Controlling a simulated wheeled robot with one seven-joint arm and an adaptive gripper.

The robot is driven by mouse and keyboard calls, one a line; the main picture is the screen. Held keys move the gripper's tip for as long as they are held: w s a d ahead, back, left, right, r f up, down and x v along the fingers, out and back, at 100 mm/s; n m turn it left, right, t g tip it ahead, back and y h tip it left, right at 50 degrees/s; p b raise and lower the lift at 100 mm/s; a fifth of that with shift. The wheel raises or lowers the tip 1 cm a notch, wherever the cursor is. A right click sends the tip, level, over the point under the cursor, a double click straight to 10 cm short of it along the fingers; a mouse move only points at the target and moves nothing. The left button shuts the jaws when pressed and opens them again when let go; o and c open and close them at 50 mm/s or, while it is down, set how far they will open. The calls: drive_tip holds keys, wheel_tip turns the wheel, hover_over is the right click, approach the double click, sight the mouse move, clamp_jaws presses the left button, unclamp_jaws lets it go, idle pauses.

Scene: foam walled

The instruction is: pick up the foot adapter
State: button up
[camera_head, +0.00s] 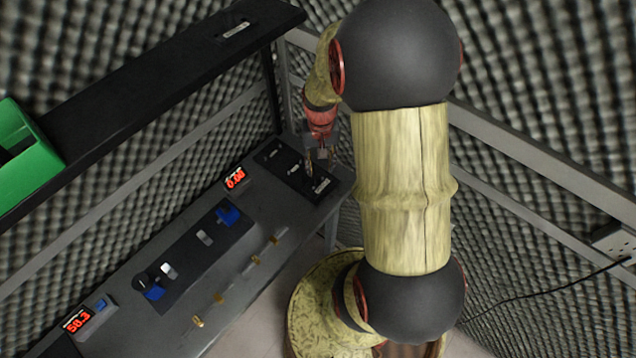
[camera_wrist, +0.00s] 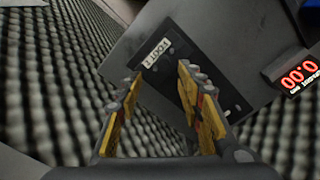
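I cannot make out the foot adapter for certain in either view. A black panel (camera_head: 290,166) with small white labels lies on the far end of the grey bench (camera_head: 262,205). The panel also shows in the wrist view (camera_wrist: 212,80), with a white label (camera_wrist: 158,51) just beyond my fingertips. My gripper (camera_head: 317,160) is over the panel's right part. In the wrist view my gripper (camera_wrist: 158,82) has its two yellow and black fingers apart, with nothing seen between them. The fingers hide part of the panel.
A red display (camera_head: 235,178) stands beside the panel; a second display (camera_head: 76,320) is at the near end. A black strip with blue parts (camera_head: 228,214) and several brass pegs (camera_head: 219,298) lie between. A black shelf (camera_head: 130,95) with a green bin (camera_head: 30,165) overhangs. Foam walls surround the bench.

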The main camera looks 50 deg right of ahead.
sight(318, 177)
drive_tip(key=f, duration=0.3)
drive_tip(key=f+b, duration=0.1)
drive_tip(key=f, duration=0.1)
drive_tip(key=shift+w+a+f, duration=0.1)
drive_tip(key=shift+a+f, duration=0.05)
drive_tip(key=shift+a, duration=0.15)
drive_tip(key=c, duration=0.3)
clamp_jaws()
